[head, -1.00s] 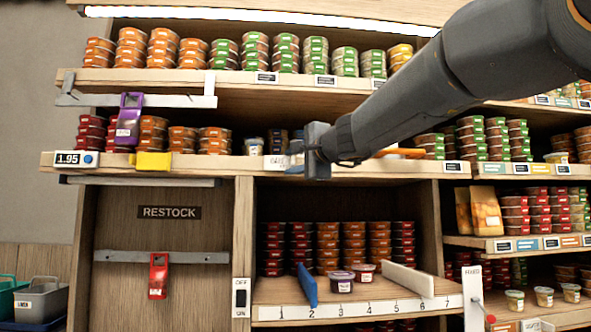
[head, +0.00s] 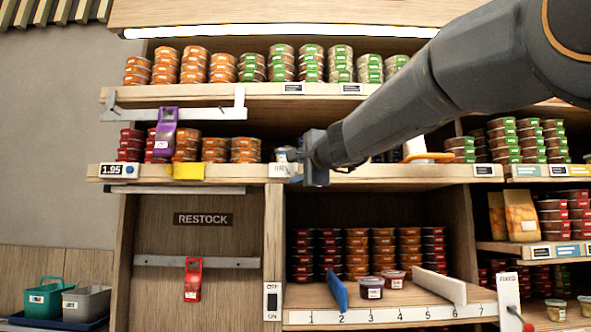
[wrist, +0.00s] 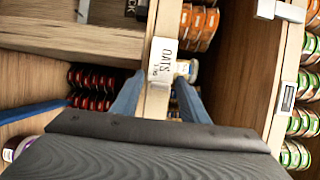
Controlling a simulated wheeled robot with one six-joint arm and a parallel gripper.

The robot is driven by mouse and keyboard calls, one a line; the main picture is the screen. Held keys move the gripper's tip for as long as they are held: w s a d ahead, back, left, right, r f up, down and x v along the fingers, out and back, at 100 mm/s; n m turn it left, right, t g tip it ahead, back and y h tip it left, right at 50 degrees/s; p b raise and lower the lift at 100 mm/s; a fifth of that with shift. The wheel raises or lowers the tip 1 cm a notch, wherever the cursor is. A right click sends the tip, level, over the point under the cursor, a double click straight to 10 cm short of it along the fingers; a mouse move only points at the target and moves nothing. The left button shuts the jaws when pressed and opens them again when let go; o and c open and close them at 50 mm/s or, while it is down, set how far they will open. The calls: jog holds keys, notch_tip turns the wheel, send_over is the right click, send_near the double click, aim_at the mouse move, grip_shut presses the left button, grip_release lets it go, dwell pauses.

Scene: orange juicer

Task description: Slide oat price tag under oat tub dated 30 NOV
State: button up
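The white oat price tag (head: 281,170), reading OATS, sits on the middle shelf's front edge. It shows large in the wrist view (wrist: 163,60). A pale-lidded tub (head: 284,154) stands on the shelf just behind the tag. It partly shows in the wrist view (wrist: 187,70), and its date is not legible. Other tubs there are hidden behind my gripper. My gripper (head: 300,172) is at the shelf edge, close to the tag's right side. In the wrist view its blue fingers (wrist: 158,92) are spread apart across the shelf edge. I cannot tell whether they touch the tag.
A yellow tag (head: 188,171) and a 1.95 tag (head: 118,170) are on the same edge to the left. A purple holder (head: 165,132) hangs from a grey rail above. An orange-and-white item (head: 428,156) lies right of my arm. The RESTOCK panel (head: 203,219) is below.

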jog(key=b+v, duration=0.1)
jog(key=v, duration=0.6)
jog(key=shift+s+d+b, duration=0.2)
jog(key=shift+s+b, duration=0.15)
dwell(0.4)
